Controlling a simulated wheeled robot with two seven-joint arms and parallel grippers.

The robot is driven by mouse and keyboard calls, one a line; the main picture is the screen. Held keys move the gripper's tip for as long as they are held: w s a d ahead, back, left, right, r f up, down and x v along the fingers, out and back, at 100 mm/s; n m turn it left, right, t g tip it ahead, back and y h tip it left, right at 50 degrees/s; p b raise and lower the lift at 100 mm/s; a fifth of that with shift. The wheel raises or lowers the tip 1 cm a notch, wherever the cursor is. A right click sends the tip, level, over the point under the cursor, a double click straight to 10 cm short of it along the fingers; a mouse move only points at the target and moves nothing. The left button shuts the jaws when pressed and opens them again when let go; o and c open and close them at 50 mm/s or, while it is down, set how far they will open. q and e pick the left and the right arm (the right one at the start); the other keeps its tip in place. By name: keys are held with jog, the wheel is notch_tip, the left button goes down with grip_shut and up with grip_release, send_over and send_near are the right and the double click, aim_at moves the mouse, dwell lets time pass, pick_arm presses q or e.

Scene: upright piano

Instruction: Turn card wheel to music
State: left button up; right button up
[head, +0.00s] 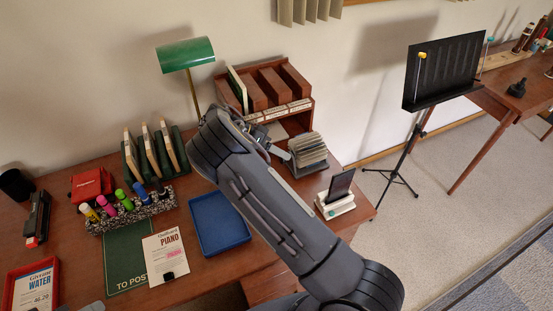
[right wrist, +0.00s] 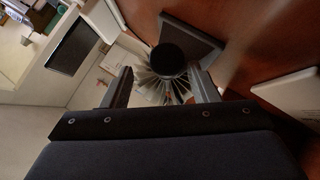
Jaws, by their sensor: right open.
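The card wheel (head: 308,150), a rotary file with a fan of pale cards, stands on the right part of the desk in front of the wooden organizer. In the right wrist view its cards (right wrist: 158,92) fan out below a round black knob (right wrist: 168,58). My right gripper (head: 284,154) is at the wheel's left side, partly hidden by my own arm in the head view. In the right wrist view its two fingers (right wrist: 160,76) are apart, with the knob and cards showing between and beyond them. Contact cannot be told. The card lettering is unreadable. My left gripper is not seen.
A wooden organizer (head: 300,106) stands behind the wheel, and a green lamp (head: 186,54) to its left. A phone-like dark panel on a white stand (head: 335,206) is at the desk's right edge. A blue tray (head: 220,226) lies left of my arm. A music stand (head: 443,72) stands right.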

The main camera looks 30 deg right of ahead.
jog(key=s+a+r+b, duration=0.2)
jog(key=s+a+r, duration=0.5)
jog(key=s+r, duration=0.4)
jog(key=shift+s+r, duration=0.25)
jog(key=shift+s, duration=0.35)
